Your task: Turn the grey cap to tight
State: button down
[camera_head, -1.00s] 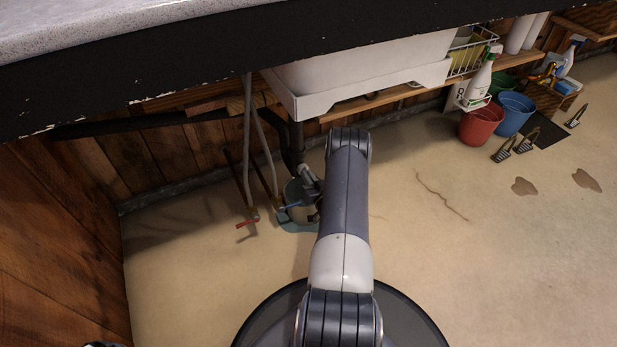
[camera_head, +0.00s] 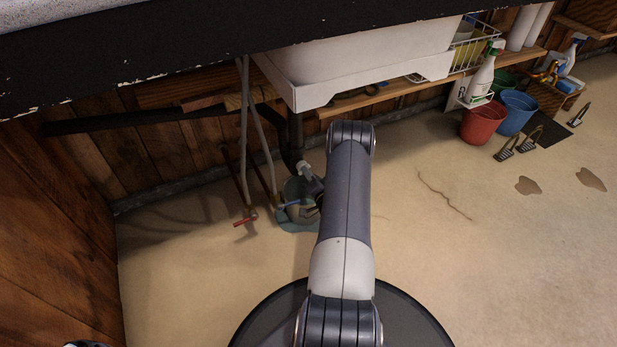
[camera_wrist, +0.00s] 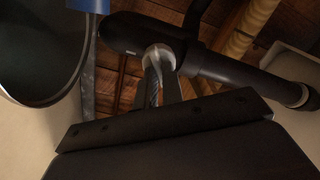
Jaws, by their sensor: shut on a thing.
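The grey cap (camera_wrist: 158,55) shows as a pale ring at the end of a black drain pipe (camera_wrist: 130,36) in the wrist view. My gripper (camera_wrist: 161,82) is shut on the cap. Its fingers reach up from the dark wrist body and hide part of the cap. In the head view my arm hides most of the gripper, beside the black trap under the white sink. How far the cap is turned cannot be told.
Grey hoses (camera_head: 245,140) and a red-handled valve (camera_head: 246,218) are just left of the gripper. A round vessel (camera_head: 298,212) sits on the floor below it. A wooden wall (camera_head: 50,220) closes the left side.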

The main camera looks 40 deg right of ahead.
jog(key=shift+f+m, duration=0.1)
jog(key=shift+m, duration=3.3)
jog(key=c, duration=1.5)
grip_release()
jog(key=shift+c, duration=0.2)
jog(key=p+v, duration=0.3)
jog(key=v, duration=0.7)
jog(key=shift+s, duration=0.4)
